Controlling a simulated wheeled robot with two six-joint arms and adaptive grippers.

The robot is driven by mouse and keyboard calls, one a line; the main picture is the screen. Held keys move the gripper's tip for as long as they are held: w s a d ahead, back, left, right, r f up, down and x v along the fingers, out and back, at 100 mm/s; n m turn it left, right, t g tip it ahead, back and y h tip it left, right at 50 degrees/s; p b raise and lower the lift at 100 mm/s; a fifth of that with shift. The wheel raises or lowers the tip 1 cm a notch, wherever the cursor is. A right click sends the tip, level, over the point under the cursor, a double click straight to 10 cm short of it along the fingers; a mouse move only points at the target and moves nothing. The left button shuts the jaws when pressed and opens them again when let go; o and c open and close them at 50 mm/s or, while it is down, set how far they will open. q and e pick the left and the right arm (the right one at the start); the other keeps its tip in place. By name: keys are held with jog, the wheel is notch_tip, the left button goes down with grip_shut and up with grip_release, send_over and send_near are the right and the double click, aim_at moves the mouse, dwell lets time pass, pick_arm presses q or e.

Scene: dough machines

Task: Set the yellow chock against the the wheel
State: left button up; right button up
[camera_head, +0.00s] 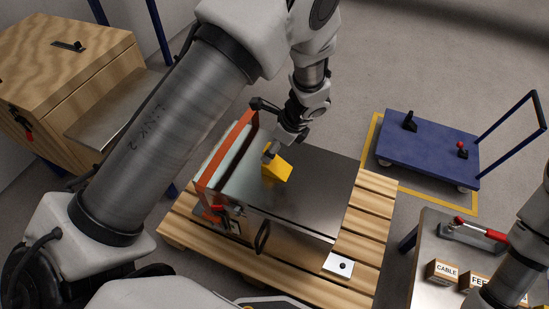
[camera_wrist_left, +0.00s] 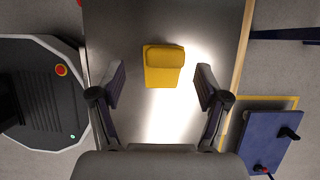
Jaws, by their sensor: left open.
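The yellow chock (camera_head: 280,169) sits on the flat steel top (camera_head: 320,180) of a metal cabinet. My left gripper (camera_head: 270,155) is directly above it, pointing down. In the left wrist view the chock (camera_wrist_left: 164,70) lies ahead of and between the two spread fingers of the left gripper (camera_wrist_left: 160,87), which is open and touches neither side of it. A blue flatbed cart (camera_head: 425,148) stands on the floor to the right, with small pale wheels (camera_head: 465,189) under its edge. My right arm shows at the lower right; its gripper is out of view.
The cabinet stands on a wooden pallet (camera_head: 375,215). Yellow floor tape (camera_head: 366,150) borders the cart, which has a push handle (camera_head: 510,120). A grey bench (camera_head: 432,225) with a red-handled tool and labelled boxes is at the lower right. Floor between pallet and cart is clear.

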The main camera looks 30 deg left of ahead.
aim_at(278, 161)
pick_arm(q)
jog(key=x, duration=0.1)
jog(key=b+x, duration=0.1)
jog(key=x, duration=0.3)
jog(key=shift+w+d+f+b, duration=0.2)
jog(key=shift+w+d+b, duration=0.1)
jog(key=shift+b, duration=0.1)
jog(key=shift+a+f, duration=0.15)
jog(key=shift+a, duration=0.05)
grip_shut()
jog(key=shift+r, duration=0.2)
